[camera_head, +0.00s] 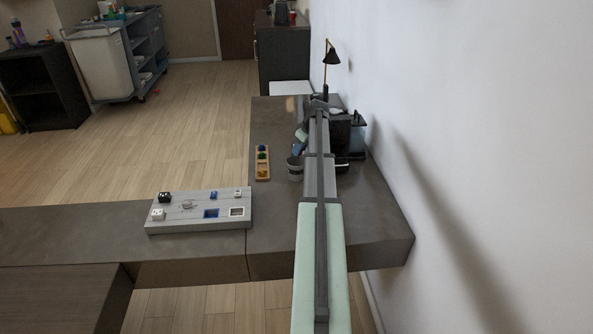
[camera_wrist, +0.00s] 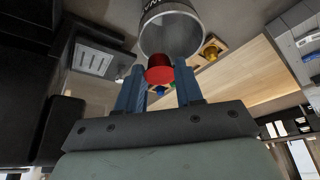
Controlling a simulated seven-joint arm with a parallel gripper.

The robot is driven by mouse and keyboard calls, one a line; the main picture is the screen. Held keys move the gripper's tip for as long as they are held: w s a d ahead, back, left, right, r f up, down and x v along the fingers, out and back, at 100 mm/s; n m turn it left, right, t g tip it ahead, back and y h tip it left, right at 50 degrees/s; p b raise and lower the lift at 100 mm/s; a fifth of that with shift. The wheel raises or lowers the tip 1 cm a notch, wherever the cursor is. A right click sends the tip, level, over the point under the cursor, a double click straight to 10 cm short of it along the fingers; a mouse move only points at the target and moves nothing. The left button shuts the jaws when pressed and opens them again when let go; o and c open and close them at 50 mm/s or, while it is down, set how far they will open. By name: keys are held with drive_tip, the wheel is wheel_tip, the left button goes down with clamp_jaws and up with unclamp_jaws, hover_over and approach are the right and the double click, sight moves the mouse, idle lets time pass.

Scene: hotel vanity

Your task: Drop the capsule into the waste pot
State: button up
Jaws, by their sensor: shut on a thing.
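The red capsule (camera_wrist: 159,70) sits between the blue fingertips of my gripper (camera_wrist: 161,82), which is shut on it. In the wrist view the grey metal waste pot (camera_wrist: 172,30) is right beyond the capsule, with its round mouth showing. The capsule overlaps the near edge of the mouth in this view; I cannot tell its exact height over the rim. In the head view the waste pot (camera_head: 294,172) stands on the dark counter, and my gripper (camera_head: 299,146) is just above and behind it. The capsule cannot be made out in the head view.
A wooden rack (camera_head: 262,176) with coloured capsules lies left of the pot. A black machine (camera_head: 342,132) stands close on the right, with a black lamp (camera_head: 331,58) behind. A grey switch panel (camera_head: 178,226) lies front left. The counter around the rack is clear.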

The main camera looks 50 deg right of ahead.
drive_tip(key=shift+f, duration=1.15)
drive_tip(key=o, duration=1.1)
drive_tip(key=shift+r, duration=0.1)
drive_tip(key=v, duration=1.3)
drive_tip(key=shift+s+r, duration=0.1)
drive_tip(key=shift+r, duration=0.2)
